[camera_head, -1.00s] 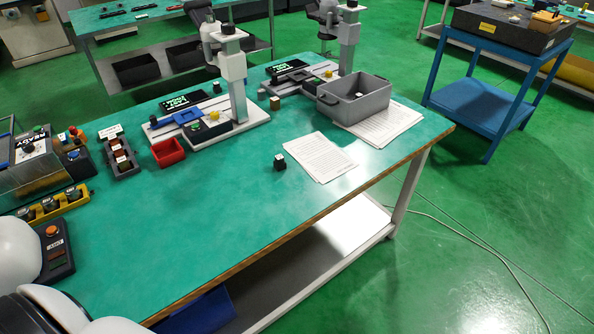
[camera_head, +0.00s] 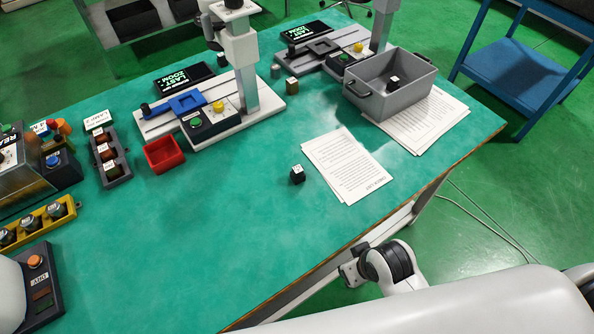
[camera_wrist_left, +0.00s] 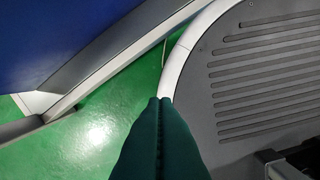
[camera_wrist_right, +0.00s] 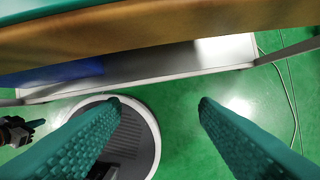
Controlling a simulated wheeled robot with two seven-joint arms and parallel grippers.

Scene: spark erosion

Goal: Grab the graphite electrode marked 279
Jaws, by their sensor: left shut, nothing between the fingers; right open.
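A small dark block with a white label on top (camera_head: 297,173) stands alone on the green table, left of a printed sheet. Another dark labelled block (camera_head: 393,82) is in the grey bin (camera_head: 398,103). A third small block (camera_head: 292,84) stands left of the bin. Their markings are too small to read, so I cannot tell which is 279. My right gripper (camera_wrist_right: 160,102) is open and empty beside the table's front edge, below the top. My left gripper (camera_wrist_left: 160,101) is shut and empty, over the floor and a grey ribbed surface.
A red box (camera_head: 165,154), a dark tray (camera_head: 118,172) with several pieces and a yellow holder (camera_head: 40,222) stand at the left. Two measuring stands occupy the back. Printed sheets (camera_head: 348,165) lie at the right. The front middle of the table is clear.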

